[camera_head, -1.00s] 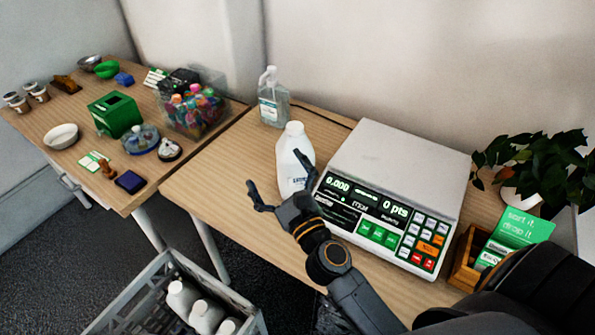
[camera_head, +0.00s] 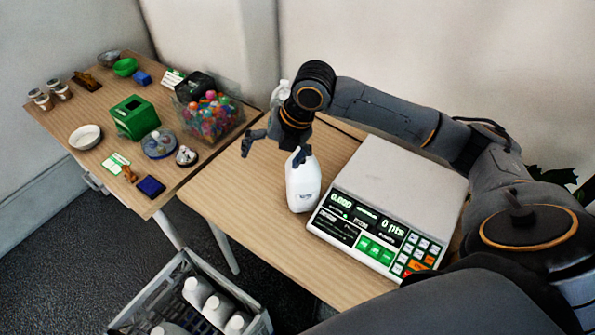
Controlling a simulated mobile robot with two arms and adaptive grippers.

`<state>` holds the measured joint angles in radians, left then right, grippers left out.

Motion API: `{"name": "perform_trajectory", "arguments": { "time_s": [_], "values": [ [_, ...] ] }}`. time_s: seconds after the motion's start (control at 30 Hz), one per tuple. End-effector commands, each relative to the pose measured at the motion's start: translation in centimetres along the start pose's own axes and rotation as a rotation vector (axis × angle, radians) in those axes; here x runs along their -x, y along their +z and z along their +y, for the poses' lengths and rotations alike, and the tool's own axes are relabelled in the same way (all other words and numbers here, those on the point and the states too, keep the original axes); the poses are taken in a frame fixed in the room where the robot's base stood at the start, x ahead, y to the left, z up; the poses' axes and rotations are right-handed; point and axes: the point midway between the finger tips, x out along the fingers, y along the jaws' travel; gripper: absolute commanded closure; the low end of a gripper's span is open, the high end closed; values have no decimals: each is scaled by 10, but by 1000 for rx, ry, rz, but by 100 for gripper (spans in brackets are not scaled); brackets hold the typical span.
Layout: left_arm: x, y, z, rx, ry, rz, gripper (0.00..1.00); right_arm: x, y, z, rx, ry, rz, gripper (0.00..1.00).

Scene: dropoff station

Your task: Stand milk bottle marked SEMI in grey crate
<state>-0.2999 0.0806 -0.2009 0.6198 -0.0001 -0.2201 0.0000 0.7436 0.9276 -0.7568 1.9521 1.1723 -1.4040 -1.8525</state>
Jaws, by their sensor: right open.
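A white milk bottle (camera_head: 303,187) stands upright on the wooden table, left of the scale. Its small label is too small to read, and its top is partly hidden by my right gripper. My right gripper (camera_head: 276,152) is open and points down at the bottle's top. One finger is at the bottle's cap area and the other is out to the left; I cannot tell whether it touches. The grey crate (camera_head: 150,289) is low at the bottom left, with several white bottles (camera_head: 197,291) in it. My left gripper is not in view.
A white scale (camera_head: 400,180) with a lit display stands close to the bottle's right. The left table holds a clear bin (camera_head: 210,118), a green box (camera_head: 134,116) and a bowl (camera_head: 85,137). The table's front left is clear.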

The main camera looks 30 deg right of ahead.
Motion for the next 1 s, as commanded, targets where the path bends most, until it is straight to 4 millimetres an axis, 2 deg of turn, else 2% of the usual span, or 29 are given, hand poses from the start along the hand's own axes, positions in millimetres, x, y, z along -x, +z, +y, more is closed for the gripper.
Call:
{"name": "perform_trajectory", "arguments": {
  "time_s": [0.03, 0.1, 0.2, 0.3, 0.43, 0.73, 1.0],
  "values": [
    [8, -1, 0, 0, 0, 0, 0, 20, 18, -16, 88, -79, -42, 0],
    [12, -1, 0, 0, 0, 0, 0, 37, 34, -37, 198, -178, -72, 0],
    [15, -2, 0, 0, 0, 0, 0, 55, 48, -57, 300, -277, -89, 0],
    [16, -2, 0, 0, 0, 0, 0, 62, 54, -68, 347, -326, -90, 0],
    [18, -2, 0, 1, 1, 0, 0, 49, 57, -75, 360, -339, -85, 0],
    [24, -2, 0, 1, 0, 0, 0, -4, 64, -91, 358, -334, -86, 0],
    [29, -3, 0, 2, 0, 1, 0, -23, 64, -98, 358, -333, -86, 0]
  ]
}}
